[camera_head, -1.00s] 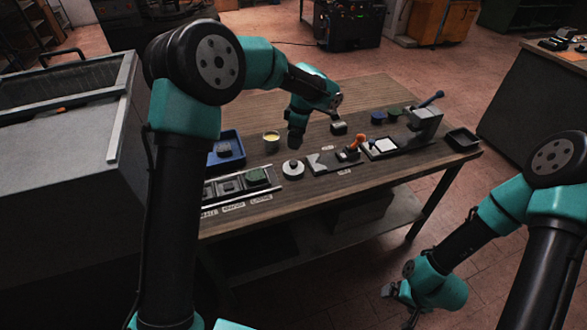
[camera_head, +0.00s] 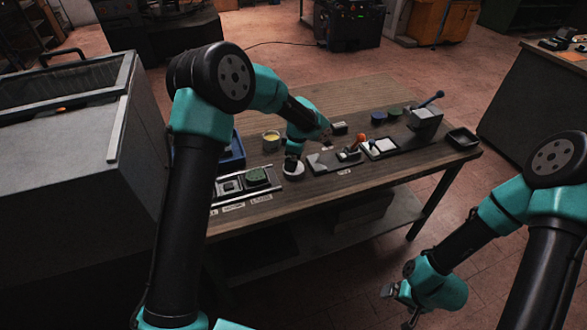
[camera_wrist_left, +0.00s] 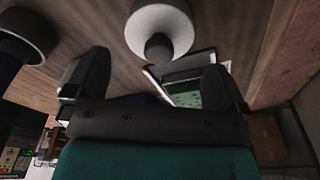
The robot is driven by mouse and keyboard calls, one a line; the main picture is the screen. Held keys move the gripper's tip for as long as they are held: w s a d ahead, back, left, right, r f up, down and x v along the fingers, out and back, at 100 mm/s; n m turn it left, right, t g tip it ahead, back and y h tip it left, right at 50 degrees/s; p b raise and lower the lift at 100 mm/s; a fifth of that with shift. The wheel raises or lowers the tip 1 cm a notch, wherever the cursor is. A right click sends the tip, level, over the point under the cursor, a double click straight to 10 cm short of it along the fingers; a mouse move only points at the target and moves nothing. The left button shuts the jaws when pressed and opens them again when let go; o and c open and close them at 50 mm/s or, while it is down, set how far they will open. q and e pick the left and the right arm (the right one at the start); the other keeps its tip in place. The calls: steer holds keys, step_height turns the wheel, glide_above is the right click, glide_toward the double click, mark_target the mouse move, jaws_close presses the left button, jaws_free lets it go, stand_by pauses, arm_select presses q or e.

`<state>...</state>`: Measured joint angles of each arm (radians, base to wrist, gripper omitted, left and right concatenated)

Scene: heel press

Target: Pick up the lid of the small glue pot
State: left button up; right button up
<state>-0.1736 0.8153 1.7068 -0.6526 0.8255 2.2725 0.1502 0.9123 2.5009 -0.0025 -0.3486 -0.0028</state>
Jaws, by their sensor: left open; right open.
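The glue pot lid (camera_head: 294,171) is a round white disc lying on the wooden bench. The left wrist view shows its pale disc and dark central knob (camera_wrist_left: 158,47). The open glue pot (camera_head: 271,141) with yellow contents stands behind and left of it; part of a dark, round, pot-like thing (camera_wrist_left: 30,32) shows at upper left in the left wrist view. My left gripper (camera_head: 292,157) is just above the lid, partly hiding it. Its fingers (camera_wrist_left: 155,78) are open and empty, with the knob ahead between their lines. My right gripper (camera_head: 394,292) is open, low beside the bench.
A slotted tray with a green pad (camera_head: 256,177) lies left of the lid. A fixture with an orange-topped lever (camera_head: 360,140) is to its right. A blue bin (camera_head: 236,150) is partly hidden behind my left arm.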

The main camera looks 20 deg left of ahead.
arm_select(q)
steer(key=shift+f, duration=0.1)
steer(key=f, duration=0.5)
steer(key=shift+w+a, duration=0.1)
steer(key=shift+a, duration=0.1)
steer(key=c, duration=0.5)
steer(key=shift+r, duration=0.15)
steer(key=shift+r, duration=0.55)
steer(key=shift+s+r, duration=0.25)
steer(key=shift+r, duration=0.95)
steer(key=s+d, duration=0.1)
steer(key=s, duration=0.4)
steer(key=s+d+r, duration=0.1)
steer(key=s+d, duration=0.1)
steer(key=s, duration=0.3)
steer(key=s+d, duration=0.1)
steer(key=s, duration=0.4)
steer(key=shift+d+r, duration=0.15)
steer(key=shift+d, duration=0.05)
